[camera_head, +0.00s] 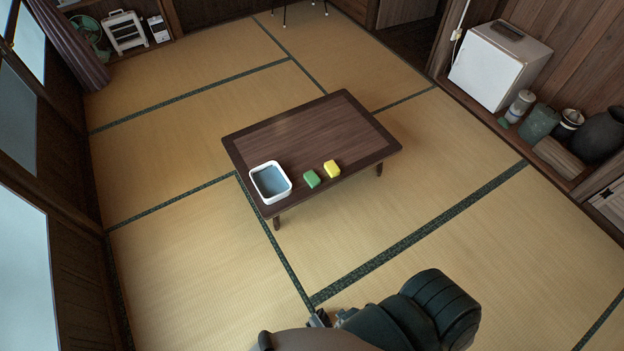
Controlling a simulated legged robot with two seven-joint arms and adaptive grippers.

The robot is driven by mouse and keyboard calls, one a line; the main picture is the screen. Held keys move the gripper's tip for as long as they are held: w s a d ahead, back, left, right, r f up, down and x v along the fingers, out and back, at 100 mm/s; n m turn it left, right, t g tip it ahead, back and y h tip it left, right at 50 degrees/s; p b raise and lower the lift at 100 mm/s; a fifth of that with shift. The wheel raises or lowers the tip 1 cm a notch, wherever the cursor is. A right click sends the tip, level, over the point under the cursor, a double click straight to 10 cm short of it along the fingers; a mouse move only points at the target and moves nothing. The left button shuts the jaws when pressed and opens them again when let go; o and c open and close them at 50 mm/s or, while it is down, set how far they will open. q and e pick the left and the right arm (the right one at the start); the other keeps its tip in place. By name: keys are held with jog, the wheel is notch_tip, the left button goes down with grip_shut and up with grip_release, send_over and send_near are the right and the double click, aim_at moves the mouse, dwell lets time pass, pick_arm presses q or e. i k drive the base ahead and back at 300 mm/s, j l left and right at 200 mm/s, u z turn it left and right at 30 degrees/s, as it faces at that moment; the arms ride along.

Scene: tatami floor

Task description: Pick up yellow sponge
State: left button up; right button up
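A small yellow sponge (332,169) lies on the low dark wooden table (310,130), near its front edge. A green sponge (312,179) lies just left of it, with a small gap between them. A white square basin (270,182) with a blue-grey inside stands on the table's front left corner. Dark parts of my own body show at the bottom of the picture, well short of the table.
Open tatami floor (400,290) surrounds the table. A white cabinet (490,68), a green pot (539,122) and a dark round jar (598,135) stand along the right wall. A curtain (68,40) hangs at the upper left. A white heater-like object (124,31) stands at the back left.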

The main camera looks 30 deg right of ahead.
aim_at(330, 166)
jog(key=z, duration=1.25)
